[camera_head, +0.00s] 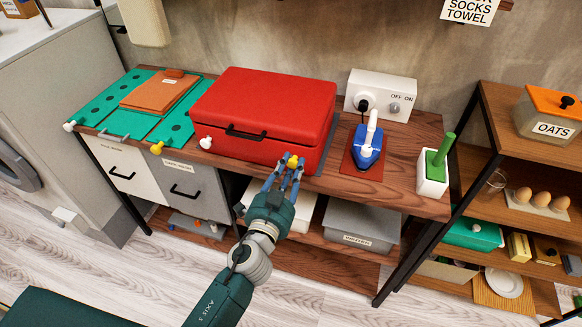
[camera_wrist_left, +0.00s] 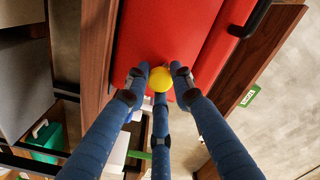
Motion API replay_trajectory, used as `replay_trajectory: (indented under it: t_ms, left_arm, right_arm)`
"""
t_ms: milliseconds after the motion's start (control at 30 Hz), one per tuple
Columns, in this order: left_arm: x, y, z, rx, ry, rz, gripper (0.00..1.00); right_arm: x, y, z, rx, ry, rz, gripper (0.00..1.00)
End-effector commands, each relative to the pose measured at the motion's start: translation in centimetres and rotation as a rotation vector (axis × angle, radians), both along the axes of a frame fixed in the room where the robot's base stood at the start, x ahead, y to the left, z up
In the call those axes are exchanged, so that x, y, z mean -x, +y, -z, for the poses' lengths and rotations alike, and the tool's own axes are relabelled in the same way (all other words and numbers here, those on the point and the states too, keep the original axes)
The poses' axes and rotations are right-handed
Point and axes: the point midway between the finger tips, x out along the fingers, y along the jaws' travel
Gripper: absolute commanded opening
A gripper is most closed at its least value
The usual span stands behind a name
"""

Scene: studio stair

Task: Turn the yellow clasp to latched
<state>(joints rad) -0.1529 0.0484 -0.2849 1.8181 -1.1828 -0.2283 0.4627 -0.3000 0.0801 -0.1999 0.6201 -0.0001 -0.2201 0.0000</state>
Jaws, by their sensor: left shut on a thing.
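The yellow clasp (camera_head: 292,161) is a round knob on the front of the red case (camera_head: 262,105), near its right end. It also shows in the left wrist view (camera_wrist_left: 160,79), between the blue fingers. My left gripper (camera_head: 285,176) reaches up from the front and is shut on the yellow clasp. In the left wrist view the fingers (camera_wrist_left: 156,84) close around the knob from several sides. A white clasp (camera_head: 206,142) sits at the case's left front, with a black handle (camera_head: 245,132) between the two. My right gripper is not in view.
The case stands on a wooden bench (camera_head: 415,190). A blue iron (camera_head: 367,145) and a white switch box (camera_head: 381,94) are to its right. A green mat (camera_head: 113,100) with an orange folder is to its left. A green-handled brush (camera_head: 436,165) stands in a white holder at the right.

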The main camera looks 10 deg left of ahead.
Motion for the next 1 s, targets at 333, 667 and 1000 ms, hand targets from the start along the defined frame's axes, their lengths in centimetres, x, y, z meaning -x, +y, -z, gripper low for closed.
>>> replay_trajectory:
  t_ms: [333, 667, 1000]
  left_arm:
    - [-0.01, -0.14, -0.08, -0.33, -0.029, 0.003, 0.0]
    - [-0.01, -0.14, -0.07, -0.644, -0.053, 0.003, 0.0]
    - [0.01, -0.17, -0.01, -0.927, -0.074, 0.003, 0.0]
  right_arm:
    - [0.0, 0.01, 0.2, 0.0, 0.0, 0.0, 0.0]
    - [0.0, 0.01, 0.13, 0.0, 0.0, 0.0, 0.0]
    - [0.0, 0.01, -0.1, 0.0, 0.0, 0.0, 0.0]
